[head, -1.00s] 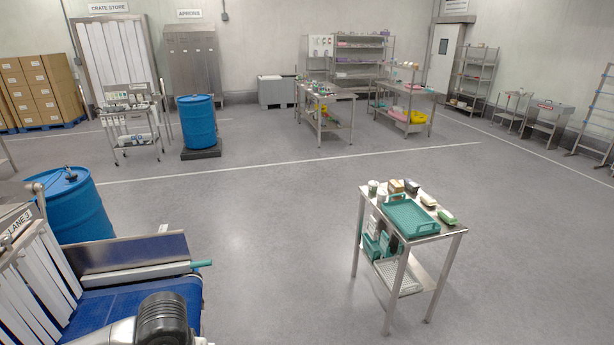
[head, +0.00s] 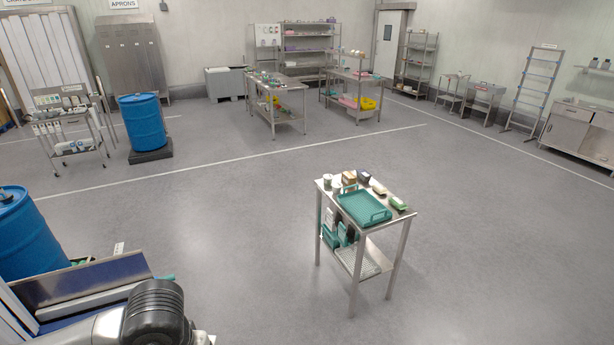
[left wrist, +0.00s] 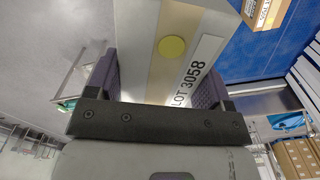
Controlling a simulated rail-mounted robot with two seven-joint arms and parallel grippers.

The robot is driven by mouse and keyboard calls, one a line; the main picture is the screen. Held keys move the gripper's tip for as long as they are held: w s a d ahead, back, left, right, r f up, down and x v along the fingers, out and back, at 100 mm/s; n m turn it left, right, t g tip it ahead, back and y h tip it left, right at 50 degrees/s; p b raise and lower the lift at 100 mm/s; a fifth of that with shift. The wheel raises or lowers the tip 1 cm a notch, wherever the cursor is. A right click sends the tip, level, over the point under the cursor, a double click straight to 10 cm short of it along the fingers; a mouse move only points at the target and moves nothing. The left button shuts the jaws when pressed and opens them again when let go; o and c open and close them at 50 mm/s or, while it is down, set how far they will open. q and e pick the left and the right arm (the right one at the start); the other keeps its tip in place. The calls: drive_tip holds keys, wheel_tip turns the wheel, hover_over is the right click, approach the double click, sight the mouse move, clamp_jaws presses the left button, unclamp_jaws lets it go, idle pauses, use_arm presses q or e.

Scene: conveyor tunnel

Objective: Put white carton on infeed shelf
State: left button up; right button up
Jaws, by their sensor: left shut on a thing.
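The white carton (left wrist: 210,25) fills the upper middle of the left wrist view. It has a beige band, a yellow dot and a label reading LOT 3058. My left gripper (left wrist: 155,80) is shut on it, with a purple finger pad on each side. In the head view only my left arm shows, at the bottom left; its gripper and the carton are out of that picture. A dark blue panel with metal edges (head: 85,278) stands beside the conveyor there; I cannot tell whether it is the infeed shelf. My right gripper is in neither view.
A brown box (left wrist: 268,12) lies on the blue belt (left wrist: 225,62) beyond the carton. A steel table (head: 405,225) with a teal tray (head: 362,209) stands right of centre. Blue drums (head: 25,235) stand at the left. The floor between conveyor and table is clear.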

use_arm(q)
drive_tip(key=s+r+p, duration=0.1)
drive_tip(key=r, duration=0.1)
drive_tip(key=s+r+p, duration=0.2)
drive_tip(key=shift+r+p, duration=0.1)
drive_tip(key=shift+p, duration=0.2)
drive_tip(key=shift+s+r+p, duration=0.5)
drive_tip(key=shift+s+p, duration=0.1)
drive_tip(key=shift+p, duration=0.05)
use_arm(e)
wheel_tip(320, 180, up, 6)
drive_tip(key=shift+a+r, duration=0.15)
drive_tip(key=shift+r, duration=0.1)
